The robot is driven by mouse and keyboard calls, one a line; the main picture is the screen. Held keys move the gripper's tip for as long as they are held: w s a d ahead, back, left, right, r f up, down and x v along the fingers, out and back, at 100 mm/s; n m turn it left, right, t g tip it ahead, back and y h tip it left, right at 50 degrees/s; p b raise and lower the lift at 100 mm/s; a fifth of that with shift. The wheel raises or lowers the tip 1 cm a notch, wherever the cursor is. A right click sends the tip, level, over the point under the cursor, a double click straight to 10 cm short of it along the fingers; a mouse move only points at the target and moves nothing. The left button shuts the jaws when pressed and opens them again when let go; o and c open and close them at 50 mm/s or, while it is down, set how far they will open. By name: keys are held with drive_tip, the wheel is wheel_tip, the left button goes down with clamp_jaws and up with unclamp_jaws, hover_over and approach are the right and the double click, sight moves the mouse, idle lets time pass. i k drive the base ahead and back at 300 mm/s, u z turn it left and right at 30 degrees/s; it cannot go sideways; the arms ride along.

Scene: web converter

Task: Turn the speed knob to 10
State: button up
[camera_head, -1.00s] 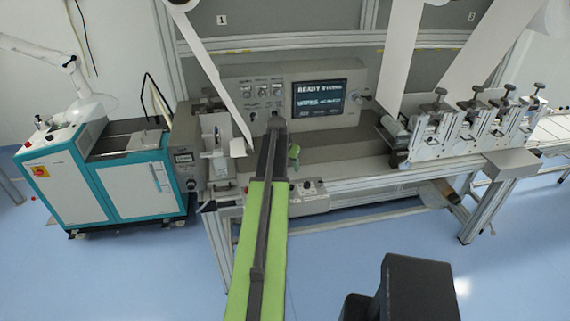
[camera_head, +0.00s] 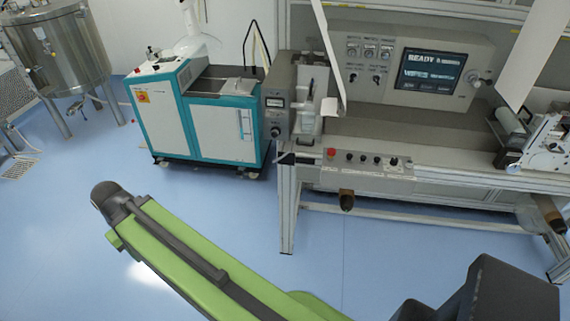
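I see several knobs on the machine and cannot tell by label which one is the speed knob. One dark round knob (camera_head: 276,132) sits on a grey box (camera_head: 278,88) at the machine's left end, below a small display (camera_head: 275,103). Its setting is too small to read. More small dark knobs (camera_head: 363,158) line the front control strip beside a red button (camera_head: 331,153). My green arm reaches to the left over the floor, away from the machine and ending in a dark joint. My gripper does not show.
The upper panel carries a screen (camera_head: 430,70) reading "READY". A white and teal cabinet (camera_head: 205,120) stands left of the machine. A steel tank (camera_head: 62,45) is at the far left. White web (camera_head: 328,60) hangs over the machine. The blue floor (camera_head: 200,195) in front is open.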

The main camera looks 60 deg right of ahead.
sight(394, 162)
drive_tip(key=k, duration=1.2)
drive_tip(key=z, duration=0.7)
drive_tip(key=i, duration=1.35)
drive_tip(key=u, duration=0.2)
